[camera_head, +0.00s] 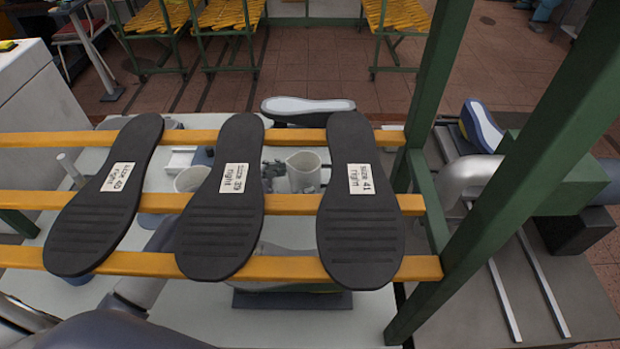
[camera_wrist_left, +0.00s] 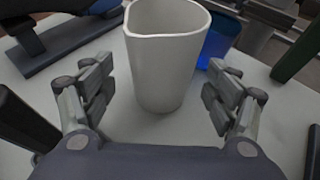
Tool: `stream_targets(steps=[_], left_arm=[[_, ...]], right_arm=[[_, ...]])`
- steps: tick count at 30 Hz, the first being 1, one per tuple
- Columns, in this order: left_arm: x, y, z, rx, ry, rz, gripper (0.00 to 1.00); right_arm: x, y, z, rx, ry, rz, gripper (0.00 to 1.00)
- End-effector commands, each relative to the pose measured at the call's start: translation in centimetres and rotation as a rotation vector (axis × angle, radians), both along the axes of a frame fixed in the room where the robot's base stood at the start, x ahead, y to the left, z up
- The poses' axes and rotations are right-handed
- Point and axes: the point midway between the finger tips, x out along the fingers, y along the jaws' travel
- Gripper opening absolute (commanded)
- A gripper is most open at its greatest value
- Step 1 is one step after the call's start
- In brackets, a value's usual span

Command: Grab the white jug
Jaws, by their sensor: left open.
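The white jug (camera_wrist_left: 165,60) stands upright on a pale table top, its spout toward the upper left of the left wrist view. My left gripper (camera_wrist_left: 162,92) is open, with one finger on each side of the jug. Gaps show between both fingers and the jug's wall. In the head view the jug (camera_head: 303,172) shows in the gap between two dark shoe soles. Part of my left gripper (camera_head: 273,176) shows just left of it, and the sole marked 39 hides more of the arm. My right gripper is not in view.
Dark soles (camera_head: 361,225) lie across yellow rails (camera_head: 290,204) on a green frame (camera_head: 431,200), above the table. A blue cup (camera_wrist_left: 217,45) stands close behind the jug. Another pale container (camera_head: 191,179) stands farther left. A dark-based object (camera_wrist_left: 70,45) is at the upper left.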

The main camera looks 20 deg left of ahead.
Motion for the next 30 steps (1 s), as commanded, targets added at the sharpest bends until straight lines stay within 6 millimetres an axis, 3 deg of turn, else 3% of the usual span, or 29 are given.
stream_targets(steps=[5,11,19,26,27,30], left_arm=[[1.6,-1.6,-1.0,-0.002,0.001,0.000,0.80],[3.2,-2.9,-2.0,-0.001,-0.001,0.000,0.80],[3.4,-3.0,-2.2,0.001,0.000,0.000,0.80],[3.3,-3.0,-2.2,0.001,0.000,0.000,0.30],[3.3,-3.0,-2.2,0.001,0.000,0.000,0.26],[3.4,-3.0,-2.1,0.001,-0.002,0.000,0.26]], right_arm=[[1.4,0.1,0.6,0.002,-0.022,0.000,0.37],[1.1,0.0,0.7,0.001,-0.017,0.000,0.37],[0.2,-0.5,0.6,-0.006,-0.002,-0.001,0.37],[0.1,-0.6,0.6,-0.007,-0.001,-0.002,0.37],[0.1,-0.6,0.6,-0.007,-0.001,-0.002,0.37],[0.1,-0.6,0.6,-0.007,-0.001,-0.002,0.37]])
